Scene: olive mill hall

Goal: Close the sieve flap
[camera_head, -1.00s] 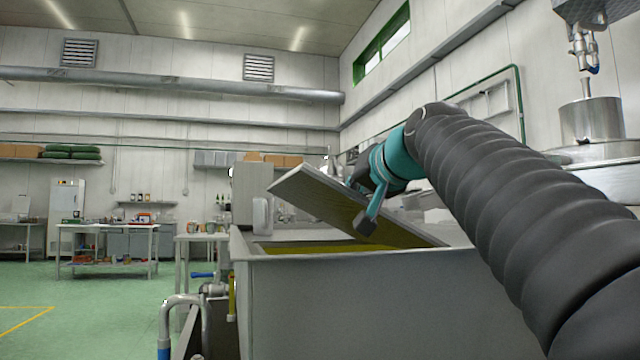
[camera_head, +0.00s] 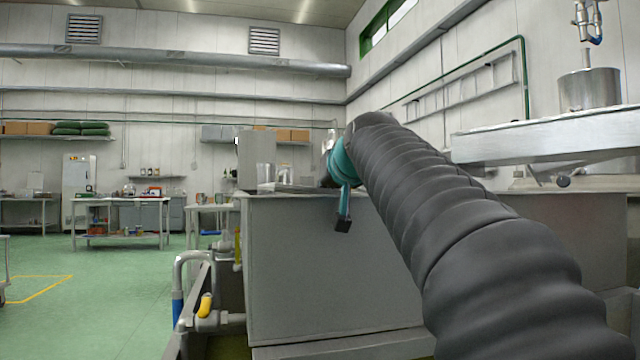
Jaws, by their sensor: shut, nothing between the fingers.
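The sieve flap (camera_head: 292,187) shows as a thin dark grey strip lying nearly flat along the top of the grey metal tank (camera_head: 310,270). I see it almost edge-on, and my arm covers its right part, so I cannot tell whether it rests fully on the rim. My gripper (camera_head: 343,222) is at the end of the dark ribbed arm, past the teal wrist. It is shut and empty, pointing down beside the tank's front wall, just below the top edge. I cannot tell whether it touches the tank or the flap.
Pipes with a yellow valve handle (camera_head: 205,305) stand at the tank's left side. A steel pot (camera_head: 589,89) stands on a raised metal ledge (camera_head: 550,138) at the right. Workbenches (camera_head: 118,205) are far back left. Green floor is open at the left.

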